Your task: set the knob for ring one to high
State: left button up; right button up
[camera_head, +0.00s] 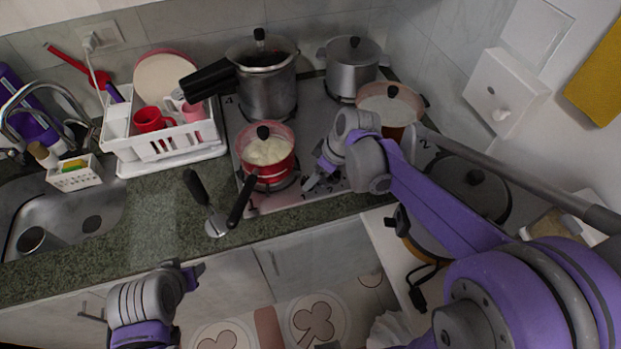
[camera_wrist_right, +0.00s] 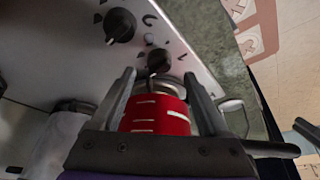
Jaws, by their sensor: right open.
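Two black knobs show on the steel stove top in the right wrist view: one at the top (camera_wrist_right: 120,25) and one nearer the gripper (camera_wrist_right: 155,62). Small dark marks surround them. I cannot tell which belongs to ring one. My right gripper (camera_wrist_right: 160,88) is open, its two fingers pointing toward the nearer knob. In the head view the right gripper (camera_head: 318,178) is low over the stove, right of the red pot. My left gripper (camera_head: 194,270) is before the counter, jaws unclear.
A red pot (camera_head: 268,153) with a long black handle stands on the stove (camera_head: 222,125) left of my right gripper. A pressure cooker (camera_head: 267,85), a steel pot (camera_head: 352,65) and another lidded pot (camera_head: 391,104) stand behind. A dish rack (camera_head: 165,143) is left.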

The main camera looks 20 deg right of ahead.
jog(key=shift+x, duration=2)
jog(key=shift+w, duration=0.1)
grip_shut()
